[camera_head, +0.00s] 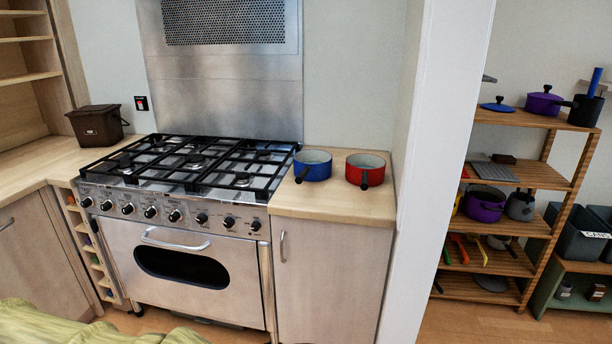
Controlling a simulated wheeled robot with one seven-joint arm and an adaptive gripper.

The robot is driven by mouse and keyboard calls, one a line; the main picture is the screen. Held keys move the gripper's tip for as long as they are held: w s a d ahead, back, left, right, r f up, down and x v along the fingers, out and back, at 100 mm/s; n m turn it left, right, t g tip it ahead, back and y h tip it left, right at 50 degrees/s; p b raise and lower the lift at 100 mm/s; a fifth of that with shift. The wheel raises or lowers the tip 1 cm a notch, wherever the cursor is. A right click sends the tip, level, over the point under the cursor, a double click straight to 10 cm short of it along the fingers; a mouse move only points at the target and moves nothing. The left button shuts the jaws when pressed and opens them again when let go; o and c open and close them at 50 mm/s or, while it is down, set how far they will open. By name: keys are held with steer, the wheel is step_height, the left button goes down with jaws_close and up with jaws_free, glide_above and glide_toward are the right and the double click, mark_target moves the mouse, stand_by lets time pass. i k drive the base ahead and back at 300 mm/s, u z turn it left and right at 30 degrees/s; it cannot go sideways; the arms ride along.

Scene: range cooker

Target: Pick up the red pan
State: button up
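The red pan (365,171) stands upright on the wooden worktop (333,206) to the right of the range cooker. It has a red outside, a pale grey inside and a dark handle that points toward the front. A blue pan (313,166) stands just left of it, with its dark handle pointing toward the front left. The two pans are apart by a small gap. My gripper is not in view.
The range cooker (185,262) with black grates is left of the pans. A white wall end (440,150) rises close right of the worktop. Wooden shelves (525,174) with pots stand beyond it. A green cloth-like thing (85,325) lies at the bottom left.

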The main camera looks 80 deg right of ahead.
mark_target(365, 176)
steer(key=i, duration=1.1)
steer(key=z, duration=1.55)
